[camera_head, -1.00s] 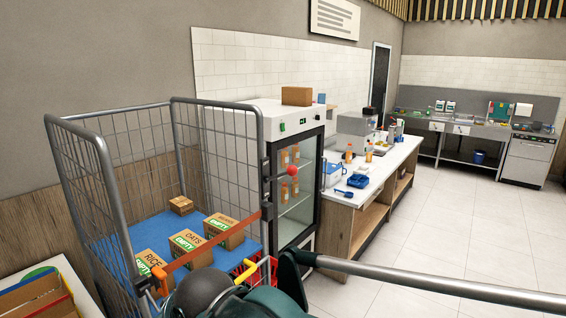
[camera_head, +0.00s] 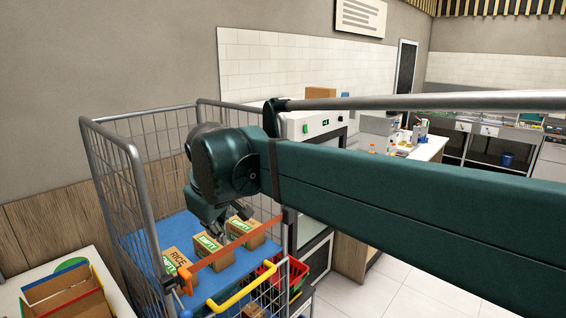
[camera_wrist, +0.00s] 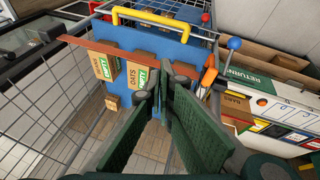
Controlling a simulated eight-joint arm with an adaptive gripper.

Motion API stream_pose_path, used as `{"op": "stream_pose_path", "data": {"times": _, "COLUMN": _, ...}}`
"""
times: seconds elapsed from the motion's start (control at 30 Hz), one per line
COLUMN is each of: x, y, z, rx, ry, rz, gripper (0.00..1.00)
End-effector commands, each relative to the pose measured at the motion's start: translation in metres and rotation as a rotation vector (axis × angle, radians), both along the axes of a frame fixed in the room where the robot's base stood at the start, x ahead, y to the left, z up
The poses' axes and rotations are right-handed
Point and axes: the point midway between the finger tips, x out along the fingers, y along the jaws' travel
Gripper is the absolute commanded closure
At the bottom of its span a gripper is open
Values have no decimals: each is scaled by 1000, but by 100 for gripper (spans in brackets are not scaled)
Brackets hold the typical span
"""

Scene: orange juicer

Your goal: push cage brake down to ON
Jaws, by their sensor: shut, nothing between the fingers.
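The roll cage (camera_head: 147,190) has grey wire walls and a blue base. A yellow bar (camera_head: 232,300) is low at its front and shows at the top of the wrist view (camera_wrist: 150,14). An orange strap (camera_head: 235,243) crosses the front, with an orange lever (camera_head: 187,277) at its left end. The wrist view shows a blue ball knob (camera_wrist: 233,43) and a red ball knob (camera_wrist: 205,17). No label shows which part is the brake. My gripper (camera_head: 243,211) is shut and empty, over the cage behind the strap; its fingers (camera_wrist: 166,72) touch none of these parts visibly.
Cartons, one marked RICE (camera_head: 176,263), sit on the blue base. A red basket (camera_head: 296,275) stands right of the front. A table with an open cardboard box (camera_head: 65,292) is at left. A white-topped cabinet (camera_head: 312,122) stands behind my arm. Clear floor (camera_head: 375,295) lies right.

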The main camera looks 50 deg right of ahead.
Motion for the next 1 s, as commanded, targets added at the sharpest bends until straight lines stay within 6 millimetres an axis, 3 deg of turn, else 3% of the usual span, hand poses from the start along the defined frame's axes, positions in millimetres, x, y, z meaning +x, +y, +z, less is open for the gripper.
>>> {"op": "stream_pose_path", "data": {"times": 0.5, "x": 33, "y": -106, "z": 86, "rx": -93, "ry": 173, "rz": 41, "gripper": 100}}
{"op": "stream_pose_path", "data": {"times": 1.0, "x": 46, "y": -218, "z": 155, "rx": -138, "ry": 352, "rz": 83, "gripper": 100}}
